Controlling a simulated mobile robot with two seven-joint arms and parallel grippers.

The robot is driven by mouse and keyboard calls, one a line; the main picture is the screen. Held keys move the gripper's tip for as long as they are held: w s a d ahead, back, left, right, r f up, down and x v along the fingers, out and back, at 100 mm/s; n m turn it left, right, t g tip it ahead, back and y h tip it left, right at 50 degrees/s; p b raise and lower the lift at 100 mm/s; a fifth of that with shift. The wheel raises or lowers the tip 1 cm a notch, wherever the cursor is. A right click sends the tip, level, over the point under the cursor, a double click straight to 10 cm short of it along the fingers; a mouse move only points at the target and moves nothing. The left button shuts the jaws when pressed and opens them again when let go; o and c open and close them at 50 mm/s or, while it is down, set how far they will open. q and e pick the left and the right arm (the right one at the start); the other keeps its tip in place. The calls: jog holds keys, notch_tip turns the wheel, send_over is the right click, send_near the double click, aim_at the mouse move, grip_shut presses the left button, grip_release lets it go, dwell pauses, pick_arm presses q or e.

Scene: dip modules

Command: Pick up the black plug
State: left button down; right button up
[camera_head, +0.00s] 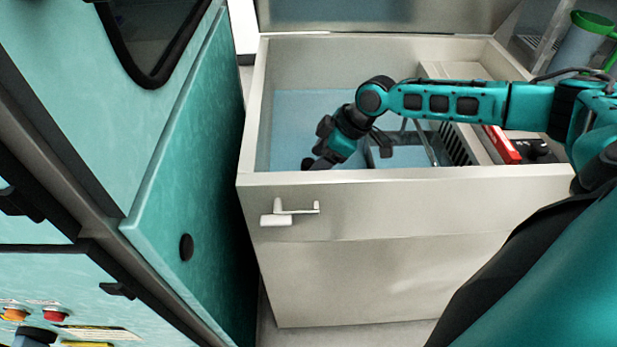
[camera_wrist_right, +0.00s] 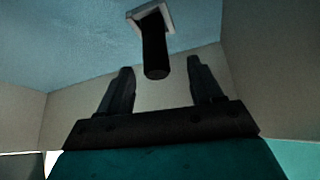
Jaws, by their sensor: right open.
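The black plug (camera_wrist_right: 155,48) shows in the right wrist view as a dark cylinder standing out from a pale square plate (camera_wrist_right: 168,14) on the blue surface. My right gripper (camera_wrist_right: 162,75) is open, its two dark fingers apart. The plug's rounded end shows between and beyond the fingertips, with a gap on both sides. In the head view my right gripper (camera_head: 313,163) reaches down inside the pale tank near its front wall. The plug cannot be made out there. My left gripper is in neither view.
The pale tank (camera_head: 340,200) has walls around its blue floor (camera_head: 300,115), and its front wall is close to my gripper. A metal frame (camera_head: 425,145) stands right of the gripper. A red item (camera_head: 502,145) sits at the right. A teal cabinet (camera_head: 190,190) stands left.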

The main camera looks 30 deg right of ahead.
aim_at(312, 162)
jog(key=x, duration=0.4)
jog(key=shift+w, duration=0.4)
jog(key=c, duration=1.1)
